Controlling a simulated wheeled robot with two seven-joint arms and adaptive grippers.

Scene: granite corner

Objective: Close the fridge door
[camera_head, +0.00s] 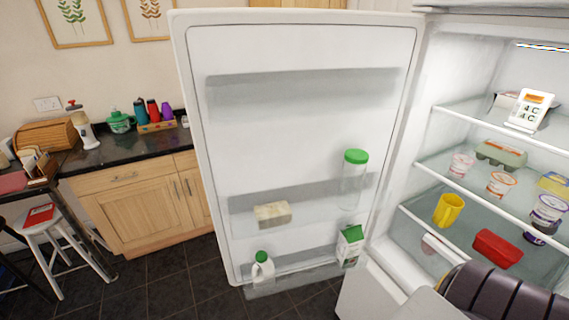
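The fridge door (290,120) stands wide open, its white inner side facing me, to the left of the fridge. Its shelves carry a jar with a green lid (353,180), a pale block (272,215), a small bottle with a green cap (263,271) and a carton (350,246). The lit fridge interior (460,110) is on the right, with its shelves showing. A dark ribbed part, apparently of my own arm, is at the bottom right. Neither of my grippers can be seen.
A wooden cabinet with a dark worktop (100,158) stands left of the door, holding a bread bin (47,136) and a green pot (120,122). A white stool (52,234) stands at the left. Dark tiled floor (180,275) is clear in front of the cabinet.

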